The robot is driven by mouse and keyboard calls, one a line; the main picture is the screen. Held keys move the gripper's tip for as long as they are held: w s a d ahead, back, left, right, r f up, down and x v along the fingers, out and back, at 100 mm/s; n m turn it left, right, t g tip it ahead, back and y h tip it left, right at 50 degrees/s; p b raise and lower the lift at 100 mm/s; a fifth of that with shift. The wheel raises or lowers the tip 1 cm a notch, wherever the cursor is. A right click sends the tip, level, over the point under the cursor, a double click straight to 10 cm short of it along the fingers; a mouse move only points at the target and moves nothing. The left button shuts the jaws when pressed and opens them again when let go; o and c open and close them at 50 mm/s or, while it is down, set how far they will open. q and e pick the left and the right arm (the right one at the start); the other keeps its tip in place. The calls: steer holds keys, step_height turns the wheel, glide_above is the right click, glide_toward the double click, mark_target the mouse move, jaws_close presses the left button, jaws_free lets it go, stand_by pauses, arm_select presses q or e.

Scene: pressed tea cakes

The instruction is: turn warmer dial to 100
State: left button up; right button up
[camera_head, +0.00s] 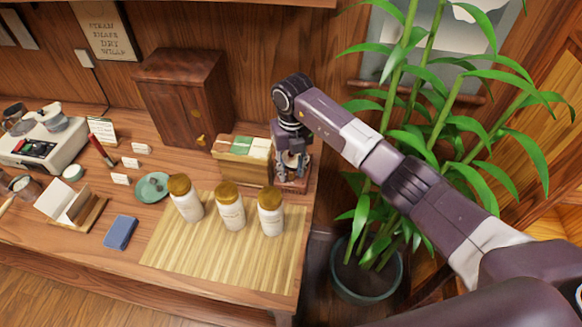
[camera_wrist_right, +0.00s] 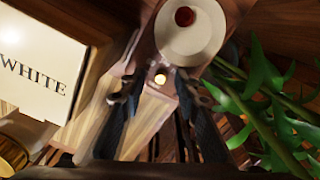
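My right gripper (camera_head: 292,168) points down at the right end of the table, over a small wooden-based stand (camera_head: 291,186) that it mostly hides. In the right wrist view, my gripper (camera_wrist_right: 160,92) has its two dark fingers apart. A small bright brass-coloured knob (camera_wrist_right: 160,78) shows between the fingertips; I cannot tell whether they touch it. A pale round disc with a red centre (camera_wrist_right: 190,24) lies just beyond. No dial marks or numbers are readable, so I cannot tell the setting or be sure which part is the dial. My left gripper is not in view.
A wooden box of packets (camera_head: 240,160) stands close left of the gripper. Several white jars with brown lids, such as this one (camera_head: 231,210), stand on the bamboo mat (camera_head: 215,265). A potted plant (camera_head: 366,270) stands right of the table. A pale appliance (camera_head: 42,145) sits far left.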

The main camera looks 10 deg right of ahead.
jaws_close()
steer(key=shift+m, duration=0.3)
stand_by(0.3)
steer(key=m, duration=0.3)
steer(key=shift+d+m+b, duration=0.1)
steer(key=shift+m+b, duration=0.3)
steer(key=m, duration=1.5)
steer(key=shift+m, duration=0.3)
